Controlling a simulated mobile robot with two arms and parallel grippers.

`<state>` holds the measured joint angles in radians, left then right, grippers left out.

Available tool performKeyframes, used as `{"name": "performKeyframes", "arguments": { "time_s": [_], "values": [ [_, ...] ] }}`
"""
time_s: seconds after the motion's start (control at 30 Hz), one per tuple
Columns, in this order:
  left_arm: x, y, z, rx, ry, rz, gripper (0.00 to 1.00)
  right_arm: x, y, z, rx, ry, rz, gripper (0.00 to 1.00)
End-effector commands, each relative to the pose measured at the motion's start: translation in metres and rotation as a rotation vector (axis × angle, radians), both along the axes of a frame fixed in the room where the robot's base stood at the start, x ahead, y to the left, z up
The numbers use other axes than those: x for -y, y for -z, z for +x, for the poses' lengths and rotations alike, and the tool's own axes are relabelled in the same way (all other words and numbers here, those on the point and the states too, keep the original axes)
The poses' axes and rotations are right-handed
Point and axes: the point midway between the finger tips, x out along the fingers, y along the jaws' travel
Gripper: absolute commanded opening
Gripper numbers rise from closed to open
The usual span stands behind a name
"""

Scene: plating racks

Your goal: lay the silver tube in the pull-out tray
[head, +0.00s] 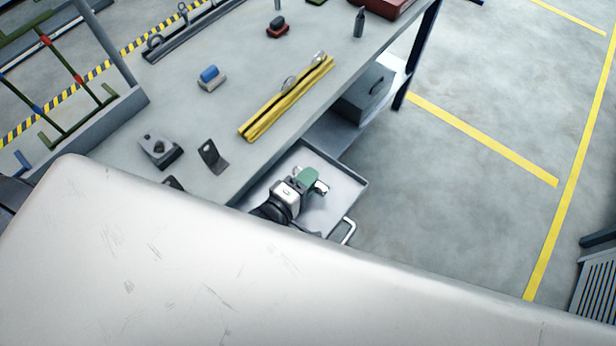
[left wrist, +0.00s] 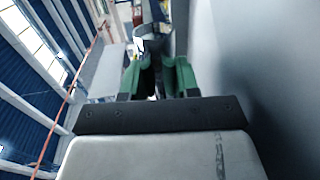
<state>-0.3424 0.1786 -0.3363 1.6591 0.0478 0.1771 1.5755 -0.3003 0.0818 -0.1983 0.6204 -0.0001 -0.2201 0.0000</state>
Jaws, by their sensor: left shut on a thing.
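My left gripper (head: 316,182), with green fingers, is over the pull-out tray (head: 352,176). It is shut on the silver tube (head: 321,188), whose short shiny end sticks out past the fingers. The left wrist view also shows the green fingers (left wrist: 160,78) with the bright end of the tube (left wrist: 149,44) between them; the rest of the tube is hidden. The tray is pulled out from under the bench, with its handle (head: 349,232) at the front. I cannot tell whether the tube touches the tray floor. My right gripper is not in view.
The grey bench top (head: 215,125) rises beside the tray. It carries a yellow rail (head: 287,98), a black bracket (head: 212,157) and a blue-topped block (head: 209,77). A grey box (head: 364,92) sits on a lower shelf.

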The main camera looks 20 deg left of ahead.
Motion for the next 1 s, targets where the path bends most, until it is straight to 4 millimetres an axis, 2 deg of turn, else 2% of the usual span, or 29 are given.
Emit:
{"name": "performKeyframes", "arguments": {
  "time_s": [0.1,0.4,0.43,0.6,0.87,1.0],
  "values": [
    [0.0000,0.0077,0.0002,0.001,0.000,0.001,0.07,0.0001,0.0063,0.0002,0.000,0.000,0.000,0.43],
    [0.0000,0.0081,0.0001,0.000,0.000,0.001,0.07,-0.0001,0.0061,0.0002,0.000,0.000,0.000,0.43],
    [0.0000,0.0081,0.0001,0.000,0.000,0.001,0.34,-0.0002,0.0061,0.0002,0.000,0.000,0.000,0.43],
    [0.0000,0.0081,0.0001,0.000,0.000,0.001,0.60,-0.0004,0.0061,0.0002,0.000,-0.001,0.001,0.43],
    [-0.0001,0.0084,-0.0004,-0.001,0.000,0.001,0.60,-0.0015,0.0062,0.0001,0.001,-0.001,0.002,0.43],
    [-0.0033,0.0090,-0.0087,-0.002,0.000,0.002,0.60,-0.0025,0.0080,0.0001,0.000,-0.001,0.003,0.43]
  ]
}}
